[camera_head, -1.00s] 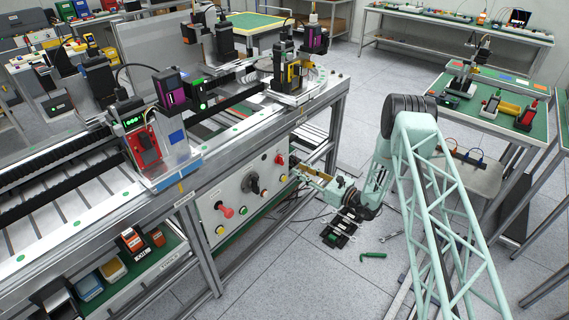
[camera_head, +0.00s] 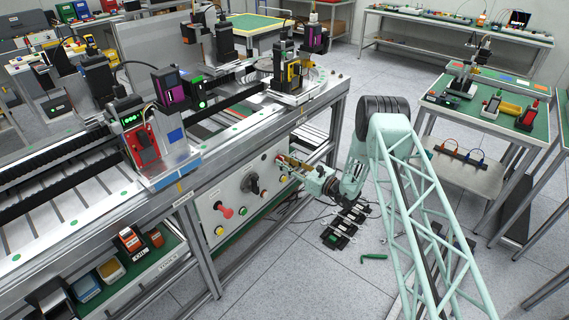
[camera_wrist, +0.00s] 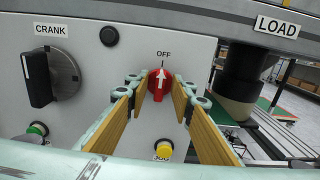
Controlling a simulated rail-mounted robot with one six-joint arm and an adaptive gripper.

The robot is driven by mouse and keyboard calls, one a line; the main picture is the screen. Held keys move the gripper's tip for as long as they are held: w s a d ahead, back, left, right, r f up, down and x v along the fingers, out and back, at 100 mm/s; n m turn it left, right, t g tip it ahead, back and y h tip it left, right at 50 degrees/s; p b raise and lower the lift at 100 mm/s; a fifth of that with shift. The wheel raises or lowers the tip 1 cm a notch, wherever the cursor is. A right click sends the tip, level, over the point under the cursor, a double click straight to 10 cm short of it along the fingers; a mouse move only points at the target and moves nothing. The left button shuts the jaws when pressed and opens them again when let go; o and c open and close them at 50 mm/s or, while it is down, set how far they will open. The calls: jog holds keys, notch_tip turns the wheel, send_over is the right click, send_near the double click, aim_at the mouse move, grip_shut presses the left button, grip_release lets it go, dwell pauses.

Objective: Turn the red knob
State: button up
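The red knob (camera_wrist: 159,84) sits on a pale grey control panel (camera_wrist: 100,62) under the word OFF. Its white arrow points up toward that mark. My gripper (camera_wrist: 162,98) is open, with its tan finger pads on the left and right of the knob. I cannot tell whether the pads touch it. In the head view my gripper (camera_head: 293,164) is at the right end of the panel, and its fingers largely hide the red knob (camera_head: 280,160).
A black CRANK handle (camera_wrist: 38,80) and a green button (camera_wrist: 37,130) are left of the knob. A yellow button (camera_wrist: 164,150) is just below it. A dark cylinder (camera_wrist: 243,78) stands to the right. In the head view a red mushroom button (camera_head: 224,210) is further left.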

jog(key=shift+c, duration=0.2)
grip_shut()
jog(key=shift+m, duration=0.6)
jog(key=shift+w+d+f+m+b, duration=0.15)
jog(key=shift+m+b, duration=0.35)
jog(key=shift+m, duration=3.7)
jog(key=shift+w+f+m+b, duration=0.1)
jog(key=shift+m+b, duration=0.4)
jog(key=shift+m, duration=3.7)
